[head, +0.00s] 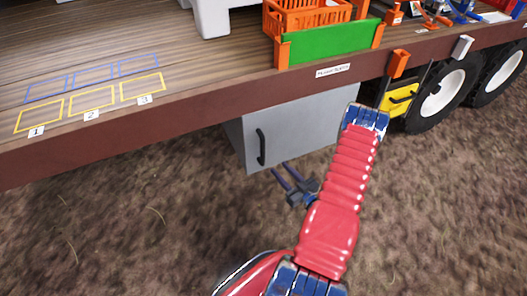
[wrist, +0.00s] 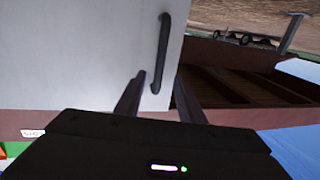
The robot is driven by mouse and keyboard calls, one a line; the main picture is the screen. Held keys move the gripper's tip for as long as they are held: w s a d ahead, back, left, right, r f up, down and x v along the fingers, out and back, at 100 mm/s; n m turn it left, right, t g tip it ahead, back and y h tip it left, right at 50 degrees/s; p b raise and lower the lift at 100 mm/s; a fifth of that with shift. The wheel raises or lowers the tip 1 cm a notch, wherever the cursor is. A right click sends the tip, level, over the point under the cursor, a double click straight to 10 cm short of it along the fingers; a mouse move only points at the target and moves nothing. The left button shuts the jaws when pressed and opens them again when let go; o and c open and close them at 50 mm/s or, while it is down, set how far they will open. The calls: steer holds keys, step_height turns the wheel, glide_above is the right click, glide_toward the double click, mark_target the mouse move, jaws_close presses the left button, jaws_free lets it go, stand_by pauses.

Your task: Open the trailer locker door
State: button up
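The trailer locker is a grey box under the trailer bed, and its door (head: 300,130) looks shut in the head view. A dark upright bar handle (head: 261,147) is near the door's left edge. In the wrist view the pale door (wrist: 90,50) fills the left half, with the handle (wrist: 163,50) near its edge. My gripper (head: 281,174) is just below and right of the handle in the head view. In the wrist view my gripper (wrist: 158,95) has its two fingers apart, with the handle beyond and between them. Nothing is visibly held.
The trailer bed's brown edge (head: 190,122) runs above the locker. Wheels (head: 440,98) and a yellow box (head: 402,98) are to the right. An orange crate (head: 305,15) and a green panel (head: 330,42) are on the bed. Bare ground (head: 130,230) lies open in front.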

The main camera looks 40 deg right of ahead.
mark_target(264, 153)
steer(key=w, duration=0.8)
steer(key=w+d, duration=0.1)
steer(key=w, duration=0.4)
steer(key=shift+d, duration=0.1)
jaws_close()
stand_by(0.4)
steer(key=shift+s+d, duration=0.1)
steer(key=shift+d, duration=0.1)
